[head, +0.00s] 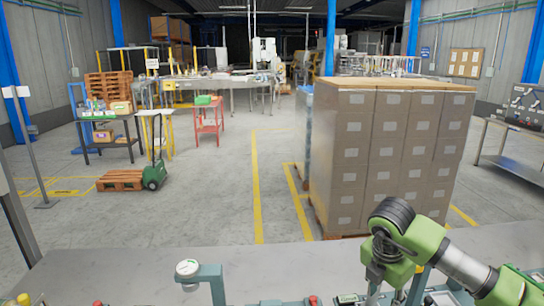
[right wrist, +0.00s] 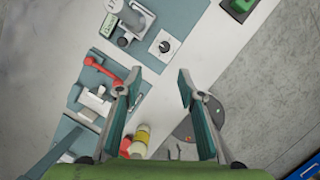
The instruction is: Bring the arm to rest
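My right arm comes in at the lower right of the head view, green and grey with a black joint, bent over the grey bench (head: 130,272). In the right wrist view my right gripper (right wrist: 159,78) is open, its two teal-padded fingers apart with nothing between them. It hangs over the bench top, beside a teal panel with a red lever (right wrist: 108,69). My left arm and gripper are in neither view.
The bench holds a round gauge on a teal bracket (head: 210,273), a black dial (right wrist: 164,46) and a yellow-and-red cylinder (right wrist: 141,140). A tall pallet of boxes (head: 388,150) stands beyond the bench. Open floor (head: 215,200) lies to its left.

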